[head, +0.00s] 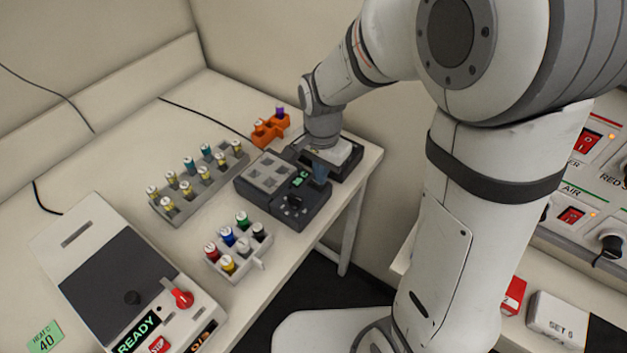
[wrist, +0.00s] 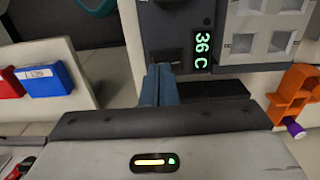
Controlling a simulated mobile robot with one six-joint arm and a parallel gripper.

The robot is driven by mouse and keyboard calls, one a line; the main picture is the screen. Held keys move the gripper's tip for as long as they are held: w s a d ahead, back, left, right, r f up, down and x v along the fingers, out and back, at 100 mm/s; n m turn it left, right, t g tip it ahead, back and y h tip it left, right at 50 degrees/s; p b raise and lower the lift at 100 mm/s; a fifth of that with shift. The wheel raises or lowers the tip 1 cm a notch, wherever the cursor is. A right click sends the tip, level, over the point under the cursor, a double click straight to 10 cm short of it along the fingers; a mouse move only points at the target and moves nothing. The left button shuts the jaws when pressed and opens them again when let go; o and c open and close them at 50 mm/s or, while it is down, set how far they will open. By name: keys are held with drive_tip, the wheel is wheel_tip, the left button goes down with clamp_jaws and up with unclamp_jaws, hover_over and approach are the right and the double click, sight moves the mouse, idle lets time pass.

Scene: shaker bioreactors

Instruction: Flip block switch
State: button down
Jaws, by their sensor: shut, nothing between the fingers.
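The dark block heater (head: 313,207) stands on the bench, with a pale block of square wells (head: 269,172), a green display and a black knob (head: 293,204). In the wrist view the display (wrist: 203,50) reads 36 C, and the well block (wrist: 265,30) is at the top right. My gripper's blue fingers (head: 320,172) are together and empty, pointing down at the heater's far right end. In the wrist view the fingertips (wrist: 160,72) are over a dark part of the heater just left of the display. Contact cannot be told.
An orange holder (head: 268,130) with a purple-capped vial stands behind the heater. A grey vial rack (head: 190,205) is to the left, and a small rack of coloured caps (head: 240,262) is in front. A device marked READY (head: 100,240) is at front left. The bench edge is close on the right.

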drive_tip(key=shift+f+b, duration=0.4)
drive_tip(key=shift+f, duration=0.15)
drive_tip(key=shift+r+p, duration=2.6)
drive_tip(key=shift+r, duration=1)
